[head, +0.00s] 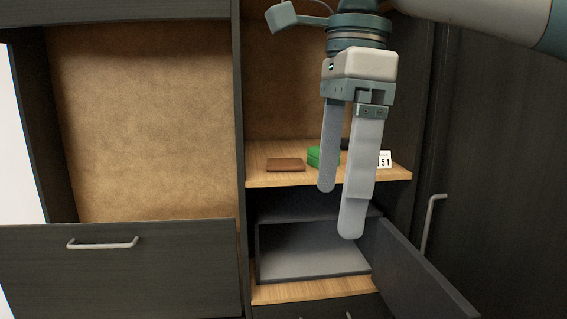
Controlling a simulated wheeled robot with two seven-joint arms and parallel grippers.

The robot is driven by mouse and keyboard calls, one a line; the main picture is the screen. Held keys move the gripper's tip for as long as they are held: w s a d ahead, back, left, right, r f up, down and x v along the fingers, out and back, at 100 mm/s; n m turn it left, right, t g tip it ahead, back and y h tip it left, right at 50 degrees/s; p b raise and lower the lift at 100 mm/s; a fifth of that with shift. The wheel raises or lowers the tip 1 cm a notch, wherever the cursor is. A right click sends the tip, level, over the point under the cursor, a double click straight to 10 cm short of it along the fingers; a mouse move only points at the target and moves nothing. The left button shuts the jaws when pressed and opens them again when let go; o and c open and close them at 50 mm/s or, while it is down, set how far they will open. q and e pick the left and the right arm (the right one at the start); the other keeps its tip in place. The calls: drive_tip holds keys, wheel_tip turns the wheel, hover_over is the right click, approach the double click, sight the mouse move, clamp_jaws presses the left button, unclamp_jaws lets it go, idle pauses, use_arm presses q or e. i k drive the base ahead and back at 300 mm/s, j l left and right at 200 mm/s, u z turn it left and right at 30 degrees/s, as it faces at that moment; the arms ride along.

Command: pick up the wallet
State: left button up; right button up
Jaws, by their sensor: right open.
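The brown wallet (286,164) lies flat on the wooden shelf (262,178), toward its left side. My right gripper (339,212) hangs down from the top of the head view, in front of the shelf and to the right of the wallet. Its two long grey fingers are apart with nothing between them, and they do not touch the wallet. The fingers partly hide the items at the middle of the shelf. My left gripper does not show.
A green box (315,156) sits right of the wallet, and a white card reading 51 (384,159) stands farther right. A dark object is mostly hidden behind the fingers. Below, an open grey compartment (310,255) has its dark door (415,275) swung out at right.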

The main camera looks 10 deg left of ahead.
sight(294, 164)
drive_tip(key=i+j, duration=0.2)
drive_tip(key=i, duration=0.2)
drive_tip(key=i+j, duration=0.2)
drive_tip(key=i, duration=0.25)
drive_tip(key=i+j, duration=0.2)
drive_tip(key=i, duration=0.2)
drive_tip(key=i+j, duration=0.2)
drive_tip(key=i, duration=0.2)
